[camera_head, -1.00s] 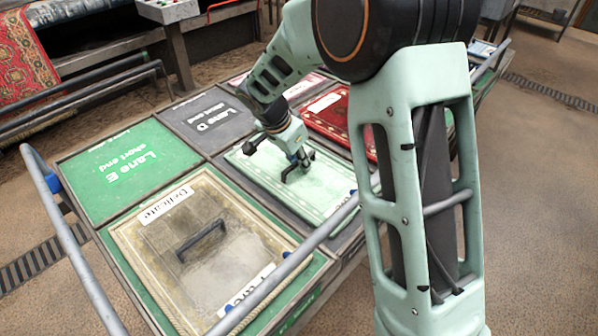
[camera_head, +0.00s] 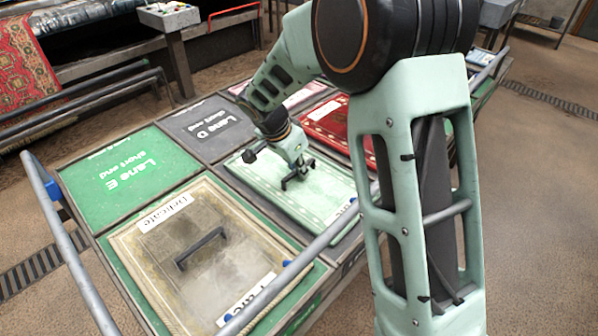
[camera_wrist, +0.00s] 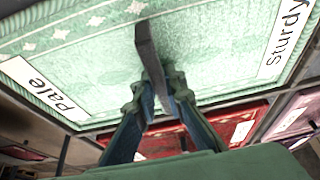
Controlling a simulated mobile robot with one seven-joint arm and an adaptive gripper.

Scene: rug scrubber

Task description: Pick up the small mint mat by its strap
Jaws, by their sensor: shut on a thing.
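The small mint mat (camera_head: 325,192) lies flat in its bay in the middle of the cart, and its pale patterned surface fills the top of the wrist view (camera_wrist: 95,60). Its dark strap (camera_wrist: 147,48) stands up from the middle of the mat. My gripper (camera_head: 296,180) is over the mat, and in the wrist view its two fingers (camera_wrist: 160,88) are shut around the strap. The head view shows the strap only partly.
A beige mat (camera_head: 160,262) with its own dark strap (camera_head: 203,246) lies at the front left. A red mat (camera_head: 335,128) lies behind the mint one. Green (camera_head: 130,175) and grey (camera_head: 205,122) lane panels are bare. Grey rails (camera_head: 75,265) run along the cart.

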